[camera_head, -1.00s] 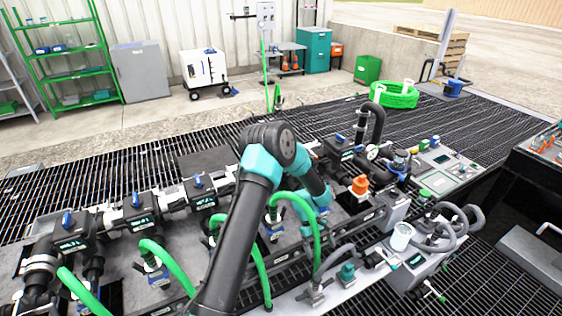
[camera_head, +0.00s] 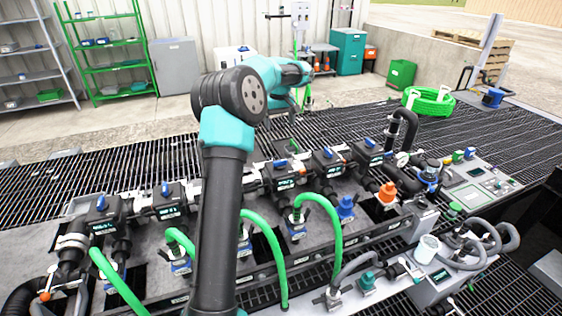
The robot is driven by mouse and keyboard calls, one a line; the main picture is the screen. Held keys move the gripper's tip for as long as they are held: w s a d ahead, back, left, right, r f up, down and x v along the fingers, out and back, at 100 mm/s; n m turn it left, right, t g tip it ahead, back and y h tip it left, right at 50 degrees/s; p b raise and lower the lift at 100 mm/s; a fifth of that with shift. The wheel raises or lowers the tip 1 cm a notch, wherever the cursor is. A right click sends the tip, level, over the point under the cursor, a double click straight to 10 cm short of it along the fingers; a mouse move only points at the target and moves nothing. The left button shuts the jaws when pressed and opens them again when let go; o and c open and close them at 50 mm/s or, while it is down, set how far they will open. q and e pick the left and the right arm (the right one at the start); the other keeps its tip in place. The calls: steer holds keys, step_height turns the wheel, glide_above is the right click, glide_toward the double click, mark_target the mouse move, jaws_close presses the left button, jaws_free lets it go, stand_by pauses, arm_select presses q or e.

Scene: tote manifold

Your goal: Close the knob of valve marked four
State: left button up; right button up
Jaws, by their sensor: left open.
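A row of black valve bodies with blue knobs runs along the manifold. Knobs show at the far left (camera_head: 100,203), left of my arm (camera_head: 165,190), and to its right (camera_head: 281,163), (camera_head: 327,153) and (camera_head: 370,143). The label plates are too small to read, so I cannot tell which valve is marked four. My arm hides part of the row. My left gripper (camera_head: 304,72) is open and empty, raised above the far side of the manifold and apart from every knob; its fingers show small. My right gripper is not in view.
Green hoses (camera_head: 266,235) arch up in front of the valves. An orange fitting (camera_head: 387,193) and a blue fitting (camera_head: 346,208) stand by the right end. A control panel (camera_head: 480,185) is farther right. Open floor grating (camera_head: 150,160) lies behind the manifold.

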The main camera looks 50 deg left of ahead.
mark_target(280, 161)
arm_select(q)
step_height(280, 161, down, 18)
steer(key=shift+r, duration=0.25)
stand_by(0.6)
steer(key=shift+c, duration=0.5)
steer(key=c, duration=0.8)
